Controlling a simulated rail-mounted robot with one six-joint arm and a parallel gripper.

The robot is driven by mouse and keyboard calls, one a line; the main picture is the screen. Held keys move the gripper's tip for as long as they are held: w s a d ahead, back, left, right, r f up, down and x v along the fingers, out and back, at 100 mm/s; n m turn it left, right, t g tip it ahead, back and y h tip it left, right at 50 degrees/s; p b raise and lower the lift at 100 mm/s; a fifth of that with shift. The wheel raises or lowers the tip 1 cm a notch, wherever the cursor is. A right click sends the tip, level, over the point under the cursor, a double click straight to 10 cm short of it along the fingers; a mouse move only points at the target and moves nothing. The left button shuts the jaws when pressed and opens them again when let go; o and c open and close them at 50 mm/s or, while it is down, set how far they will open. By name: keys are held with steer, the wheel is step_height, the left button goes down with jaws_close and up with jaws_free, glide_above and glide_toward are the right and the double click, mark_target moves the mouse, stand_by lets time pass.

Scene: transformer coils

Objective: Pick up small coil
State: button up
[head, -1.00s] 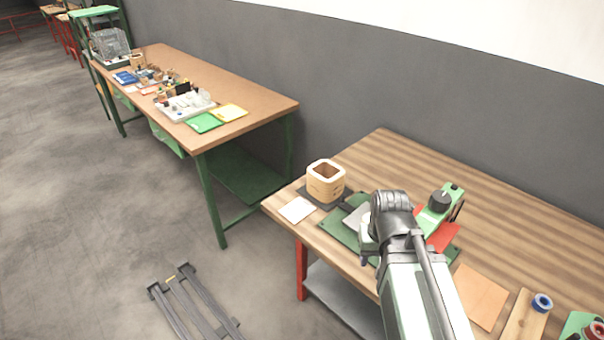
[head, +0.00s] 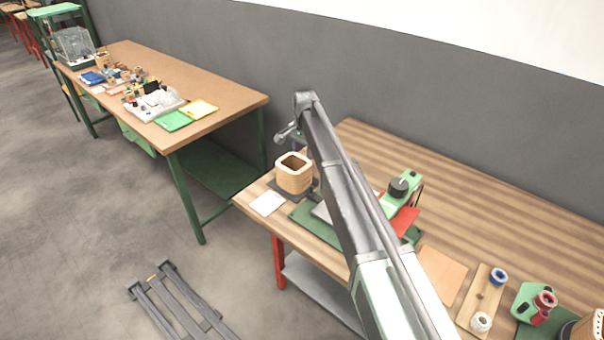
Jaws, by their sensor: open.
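A tan, square coil body (head: 294,174) with rounded corners and an open hollow top stands upright on a dark pad at the left end of the near wooden table. I cannot tell for sure whether it is the small coil. Another tan coil-like body (head: 592,327) is cut off at the bottom right corner. My gripper (head: 287,134) is open, small in view and partly hidden by my arm. It shows just above the hollow tan body in the picture, apart from it, with nothing seen in it.
A green-and-red device (head: 402,192) and a green mat (head: 318,228) lie behind and under my arm. A wooden strip (head: 478,303) holds blue and white rings. A far table (head: 225,92) holds many small parts. A dark rail frame (head: 180,302) lies on the floor.

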mark_target(304, 168)
step_height(304, 168, down, 11)
steer(key=b, duration=1)
steer(key=shift+f, duration=0.1)
steer(key=shift+r, duration=0.25)
jaws_close()
